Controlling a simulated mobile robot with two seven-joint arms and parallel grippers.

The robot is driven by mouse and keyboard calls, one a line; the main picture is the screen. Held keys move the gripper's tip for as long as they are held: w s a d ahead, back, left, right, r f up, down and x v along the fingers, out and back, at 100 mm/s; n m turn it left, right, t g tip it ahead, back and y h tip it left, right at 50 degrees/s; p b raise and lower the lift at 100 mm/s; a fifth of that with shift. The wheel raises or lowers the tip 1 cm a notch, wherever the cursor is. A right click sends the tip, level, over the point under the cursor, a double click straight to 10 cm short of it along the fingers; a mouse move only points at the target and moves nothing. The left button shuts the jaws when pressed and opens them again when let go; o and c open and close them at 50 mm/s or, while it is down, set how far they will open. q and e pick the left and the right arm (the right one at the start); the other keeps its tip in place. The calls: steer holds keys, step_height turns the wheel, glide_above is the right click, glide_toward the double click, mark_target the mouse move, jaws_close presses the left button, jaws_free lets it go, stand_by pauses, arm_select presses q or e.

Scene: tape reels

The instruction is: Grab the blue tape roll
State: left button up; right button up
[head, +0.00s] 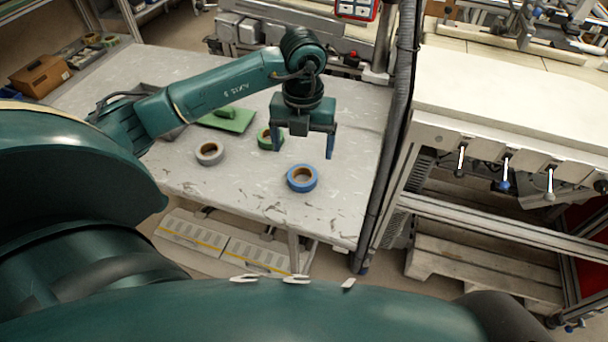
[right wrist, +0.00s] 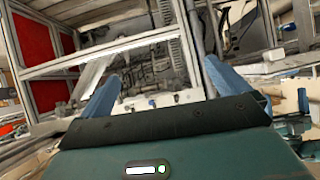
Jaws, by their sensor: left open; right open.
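The blue tape roll (head: 302,178) lies flat on the grey table (head: 350,205), near its front edge. My left gripper (head: 303,147) is open and empty, pointing down above and just behind the blue roll, apart from it. A green tape roll (head: 264,139) lies next to the left finger, partly hidden by it. A grey tape roll (head: 209,152) lies further left. My right gripper (right wrist: 160,100) shows in the right wrist view, its two blue fingers apart with nothing between them; no tape roll shows there.
A green block on a green plate (head: 240,122) lies left of my left gripper. A dark vertical post (head: 393,130) stands at the table's right edge, beside a white workbench (head: 500,90). A cardboard box (head: 40,75) is at the far left. The table right of the blue roll is clear.

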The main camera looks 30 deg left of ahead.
mark_target(302, 170)
arm_select(q)
step_height(302, 170, down, 2)
steer(key=shift+s+d+f+p, duration=0.1)
steer(key=shift+f+p, duration=0.1)
steer(key=shift+f, duration=0.7)
steer(key=shift+s+f+p, duration=0.15)
steer(key=shift+f, duration=0.8)
steer(key=shift+s+d+f+p, duration=0.1)
steer(key=shift+f+p, duration=0.1)
steer(key=shift+f, duration=0.7)
steer(key=shift+c, duration=0.3)
steer(key=c, duration=1)
